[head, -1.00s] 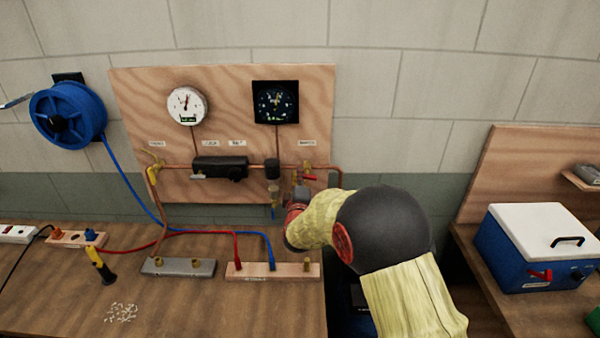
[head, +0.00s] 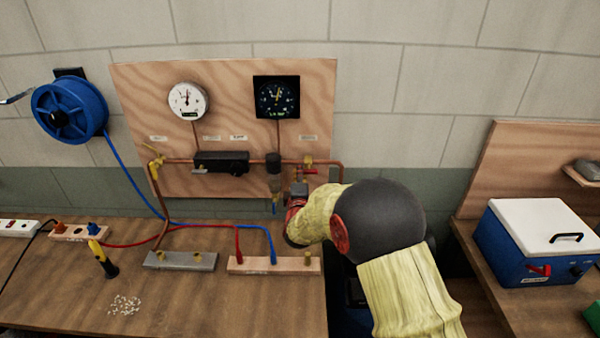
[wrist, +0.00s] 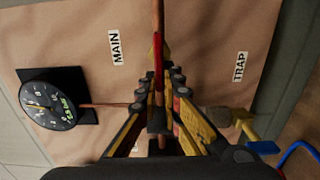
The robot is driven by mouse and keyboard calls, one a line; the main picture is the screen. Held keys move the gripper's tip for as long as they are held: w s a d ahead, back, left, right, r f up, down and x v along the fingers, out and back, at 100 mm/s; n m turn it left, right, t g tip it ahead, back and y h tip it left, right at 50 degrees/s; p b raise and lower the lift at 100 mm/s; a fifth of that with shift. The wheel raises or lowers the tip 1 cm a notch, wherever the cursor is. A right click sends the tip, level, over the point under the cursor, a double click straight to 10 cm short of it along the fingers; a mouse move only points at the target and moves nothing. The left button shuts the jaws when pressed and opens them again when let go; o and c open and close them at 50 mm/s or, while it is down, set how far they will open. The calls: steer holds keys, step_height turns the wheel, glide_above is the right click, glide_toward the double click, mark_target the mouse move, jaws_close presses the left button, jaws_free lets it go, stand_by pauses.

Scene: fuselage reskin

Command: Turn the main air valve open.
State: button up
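The main air valve has a red lever (head: 310,171) at the right end of the copper pipe, below a label on the wooden board. In the wrist view the red lever (wrist: 157,52) looks roughly in line with the pipe, beside the MAIN label (wrist: 116,46). My gripper (wrist: 162,85) has its two fingers on either side of the pipe and the lever's near end, with a narrow gap showing between them. Contact with the lever cannot be made out. In the head view my gripper (head: 300,188) is just below the lever, partly hidden by my wrist.
A white gauge (head: 187,100) and a black gauge (head: 276,97) are on the board (head: 230,80). Red and blue hoses cross the bench (head: 190,305). A blue cooler (head: 535,245) stands at right.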

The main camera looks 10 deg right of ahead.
steer(key=o, duration=0.5)
steer(key=s+a, duration=0.2)
steer(key=s, duration=0.9)
steer(key=shift+s+a, duration=0.25)
steer(key=shift+s, duration=0.1)
steer(key=shift+f, duration=0.1)
